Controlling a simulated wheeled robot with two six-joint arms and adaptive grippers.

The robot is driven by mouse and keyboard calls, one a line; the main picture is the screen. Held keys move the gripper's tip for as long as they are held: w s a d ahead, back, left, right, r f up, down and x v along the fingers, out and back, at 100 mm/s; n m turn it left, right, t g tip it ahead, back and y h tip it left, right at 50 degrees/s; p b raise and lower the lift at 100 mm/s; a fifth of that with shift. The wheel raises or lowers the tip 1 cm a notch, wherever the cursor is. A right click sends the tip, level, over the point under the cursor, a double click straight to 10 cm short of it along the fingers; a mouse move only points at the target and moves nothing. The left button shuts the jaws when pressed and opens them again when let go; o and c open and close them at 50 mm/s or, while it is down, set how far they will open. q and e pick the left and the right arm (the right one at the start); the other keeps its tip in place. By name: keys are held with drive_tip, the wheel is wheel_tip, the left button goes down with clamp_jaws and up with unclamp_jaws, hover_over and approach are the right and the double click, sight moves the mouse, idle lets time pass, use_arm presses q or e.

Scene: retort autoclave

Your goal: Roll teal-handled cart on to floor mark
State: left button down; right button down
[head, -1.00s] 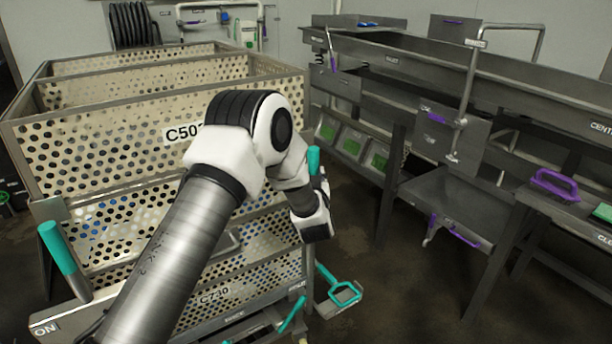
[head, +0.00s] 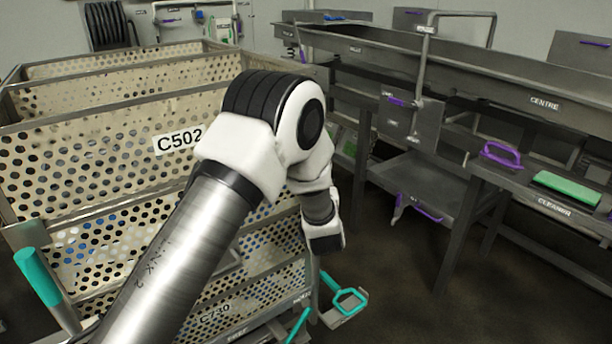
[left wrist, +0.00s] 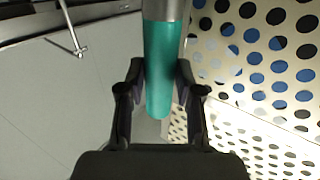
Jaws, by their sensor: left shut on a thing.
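The cart (head: 322,296) fills the left of the head view, stacked with cream perforated crates (head: 95,160) labelled C502 and C730. One upright teal handle (head: 40,277) stands at its near left corner. My left arm reaches across the cart's front to its right corner, where my left gripper (head: 326,243) points down. In the left wrist view, my left gripper (left wrist: 158,80) is shut on the other teal handle (left wrist: 158,60), which lies between its fingers. The arm hides that handle in the head view. My right gripper is not in view.
A long grey sink bench (head: 470,85) runs along the right, with a purple-handled tool (head: 500,155) and a green pad (head: 566,188) on its ledge. Dark floor (head: 400,290) lies open between cart and bench.

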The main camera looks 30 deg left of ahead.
use_arm(q)
drive_tip(key=shift+w+d+r, duration=0.15)
drive_tip(key=shift+w+d, duration=0.05)
drive_tip(key=shift+d, duration=0.3)
drive_tip(key=shift+w+d+r, duration=0.1)
drive_tip(key=shift+w+d, duration=0.1)
drive_tip(key=shift+d, duration=0.25)
drive_tip(key=c, duration=0.9)
unclamp_jaws()
drive_tip(key=shift+a, duration=0.2)
drive_tip(key=shift+o, duration=0.6)
drive_tip(key=shift+s+a+f, duration=0.25)
drive_tip(key=shift+a+f, duration=0.15)
drive_tip(key=shift+a, duration=0.3)
drive_tip(key=shift+d, duration=0.1)
